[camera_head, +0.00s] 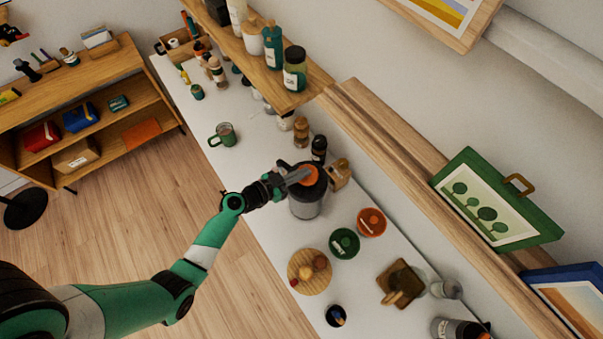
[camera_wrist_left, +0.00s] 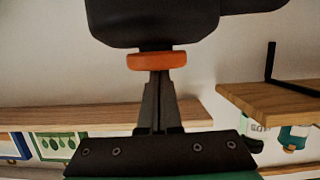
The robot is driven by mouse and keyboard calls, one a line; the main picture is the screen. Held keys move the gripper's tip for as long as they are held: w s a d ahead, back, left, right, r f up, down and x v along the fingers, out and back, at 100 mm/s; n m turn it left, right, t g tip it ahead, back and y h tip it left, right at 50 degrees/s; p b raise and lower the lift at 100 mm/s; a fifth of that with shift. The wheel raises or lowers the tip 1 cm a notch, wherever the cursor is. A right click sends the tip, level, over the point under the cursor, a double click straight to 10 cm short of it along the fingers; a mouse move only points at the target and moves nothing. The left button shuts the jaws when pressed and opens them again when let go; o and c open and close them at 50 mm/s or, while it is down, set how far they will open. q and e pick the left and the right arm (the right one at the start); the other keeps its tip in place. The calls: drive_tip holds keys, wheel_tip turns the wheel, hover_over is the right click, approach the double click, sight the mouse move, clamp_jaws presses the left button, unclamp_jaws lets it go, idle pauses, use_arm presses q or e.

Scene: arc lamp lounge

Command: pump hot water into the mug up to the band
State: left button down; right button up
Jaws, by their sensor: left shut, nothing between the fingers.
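The pump pot (camera_head: 306,205) is a grey cylinder with a black top and an orange button (camera_head: 304,175), standing on the white counter. My left gripper (camera_head: 299,177) is at the button, with its fingers shut and empty. In the left wrist view, which looks upside down, the shut fingers (camera_wrist_left: 159,78) meet the orange button (camera_wrist_left: 157,61) against the black pot top (camera_wrist_left: 152,22). I cannot tell whether the button is pressed down. My right gripper is out of view.
Dark and wooden bottles (camera_head: 301,131) and a wooden item (camera_head: 339,173) stand close behind the pot. A green bowl (camera_head: 344,243), an orange bowl (camera_head: 371,222) and a round board (camera_head: 301,281) lie nearer. A wall shelf (camera_head: 262,72) overhangs the counter.

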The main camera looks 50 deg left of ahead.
use_arm(q)
drive_tip(key=shift+f, duration=0.5)
drive_tip(key=shift+r, duration=0.15)
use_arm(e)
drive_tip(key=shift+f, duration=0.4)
use_arm(q)
drive_tip(key=shift+r+p, duration=0.4)
drive_tip(key=r, duration=0.1)
drive_tip(key=r+p, duration=0.2)
drive_tip(key=shift+s+a+r, duration=0.1)
drive_tip(key=shift+s+r, duration=0.25)
drive_tip(key=shift+r, duration=0.05)
drive_tip(key=d+v, duration=0.1)
drive_tip(key=v, duration=0.8)
drive_tip(key=shift+a+b, duration=0.45)
drive_tip(key=shift+a, duration=0.05)
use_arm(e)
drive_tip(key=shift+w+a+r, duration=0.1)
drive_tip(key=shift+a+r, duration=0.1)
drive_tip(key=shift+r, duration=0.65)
